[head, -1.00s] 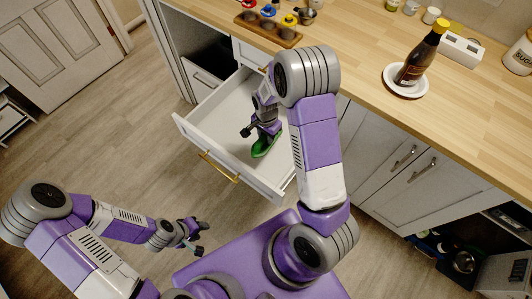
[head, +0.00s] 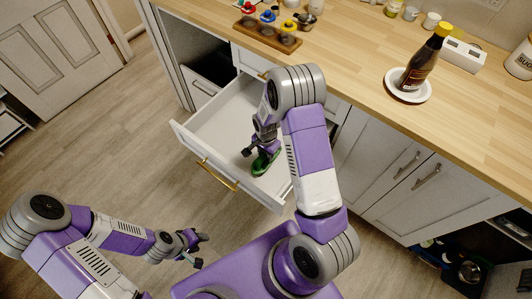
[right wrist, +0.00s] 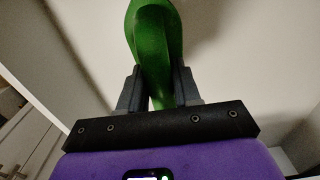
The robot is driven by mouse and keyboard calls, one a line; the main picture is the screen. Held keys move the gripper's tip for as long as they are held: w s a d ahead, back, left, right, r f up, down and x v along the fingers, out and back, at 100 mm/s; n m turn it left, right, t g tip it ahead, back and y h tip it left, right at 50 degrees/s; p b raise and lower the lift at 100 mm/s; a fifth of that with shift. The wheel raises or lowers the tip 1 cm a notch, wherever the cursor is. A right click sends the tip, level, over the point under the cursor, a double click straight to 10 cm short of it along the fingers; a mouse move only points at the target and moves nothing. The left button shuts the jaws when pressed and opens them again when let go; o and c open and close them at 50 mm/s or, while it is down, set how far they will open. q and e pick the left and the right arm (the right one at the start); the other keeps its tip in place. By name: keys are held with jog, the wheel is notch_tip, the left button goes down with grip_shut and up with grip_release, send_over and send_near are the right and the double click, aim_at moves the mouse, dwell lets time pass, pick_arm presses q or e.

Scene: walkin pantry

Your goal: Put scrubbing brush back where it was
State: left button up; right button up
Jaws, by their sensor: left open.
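The green scrubbing brush (head: 264,163) is inside the open white drawer (head: 204,118), near its front right part. My right gripper (head: 260,152) reaches down into the drawer over the brush. In the right wrist view, the brush's smooth green body (right wrist: 153,45) lies between the two dark fingers (right wrist: 157,88), which close on it from both sides. Its bristles are hidden, and I cannot tell whether it touches the drawer floor. My left gripper (head: 200,250) is open and empty, low over the floor at the left.
The wooden counter (head: 345,55) holds a tray with colored-top items (head: 268,33), a dark bottle (head: 420,62) on a white plate (head: 398,93), and a white toaster (head: 464,53). The drawer's front with its gold handle (head: 217,175) sticks out. Closed cabinet doors (head: 400,185) stand to the right.

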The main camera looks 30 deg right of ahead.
jog(key=o, duration=0.4)
notch_tip(320, 180, up, 12)
jog(key=p, duration=0.4)
jog(key=shift+r, duration=0.2)
dwell(0.3)
